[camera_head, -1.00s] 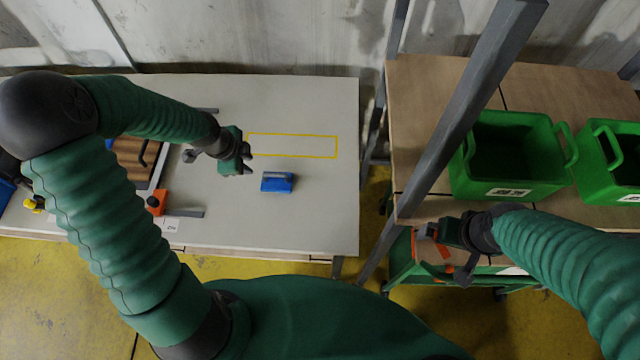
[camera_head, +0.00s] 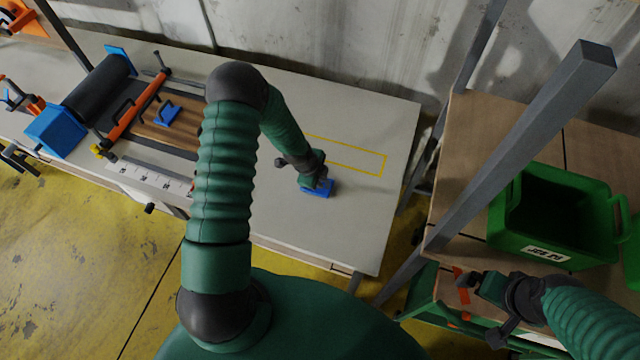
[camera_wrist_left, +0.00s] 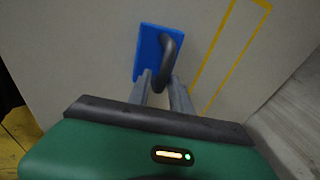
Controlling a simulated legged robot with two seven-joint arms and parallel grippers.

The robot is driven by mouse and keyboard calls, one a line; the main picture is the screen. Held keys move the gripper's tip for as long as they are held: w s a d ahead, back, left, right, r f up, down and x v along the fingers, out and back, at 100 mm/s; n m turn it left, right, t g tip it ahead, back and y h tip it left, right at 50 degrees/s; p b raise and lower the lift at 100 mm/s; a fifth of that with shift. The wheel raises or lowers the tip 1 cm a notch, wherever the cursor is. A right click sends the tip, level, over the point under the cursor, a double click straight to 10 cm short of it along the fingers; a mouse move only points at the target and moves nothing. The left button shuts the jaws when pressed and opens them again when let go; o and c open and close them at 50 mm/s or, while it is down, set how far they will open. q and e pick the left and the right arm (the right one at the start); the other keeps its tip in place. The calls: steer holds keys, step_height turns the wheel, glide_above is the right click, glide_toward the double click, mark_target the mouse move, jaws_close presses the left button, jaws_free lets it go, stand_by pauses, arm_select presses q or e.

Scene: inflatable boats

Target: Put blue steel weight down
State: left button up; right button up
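A blue steel weight (camera_head: 319,190) with a grey handle lies on the pale table, just outside the yellow outlined rectangle (camera_head: 382,165). In the left wrist view, the weight (camera_wrist_left: 149,50) lies flat ahead of the fingers, and its handle reaches back toward the gap between them. My left gripper (camera_head: 314,184) is over the weight; in the left wrist view its fingers (camera_wrist_left: 161,84) are apart near the handle's close end, with no clear grip on it. A second blue weight (camera_head: 167,115) rests on a wooden board. My right gripper (camera_head: 479,307) is open and empty.
A dark roller (camera_head: 97,85) with blue end blocks and an orange clamp bar (camera_head: 138,103) stand on the table's left. A grey post (camera_head: 520,145) rises between the table and a green crate (camera_head: 535,225) on the right.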

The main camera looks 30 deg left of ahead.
arm_select(q)
steer(key=shift+w+f, duration=0.2)
steer(key=shift+f, duration=0.35)
steer(key=shift+a+f, duration=0.2)
steer(key=shift+a, duration=0.05)
steer(key=shift+w+a+f, duration=0.1)
steer(key=shift+a+f, duration=0.1)
steer(key=shift+a, duration=0.55)
steer(key=shift+c, duration=0.4)
steer(key=shift+a, duration=0.25)
jaws_close()
steer(key=shift+d, duration=0.4)
steer(key=shift+d+r, duration=0.15)
steer(key=shift+d, duration=0.25)
steer(key=shift+a, duration=0.6)
steer(key=shift+d, duration=0.1)
arm_select(e)
steer(key=shift+w+a+r, duration=0.1)
steer(key=shift+a+r, duration=0.1)
steer(key=shift+a, duration=0.8)
arm_select(q)
steer(key=shift+d, duration=0.1)
arm_select(e)
steer(key=shift+d, duration=0.15)
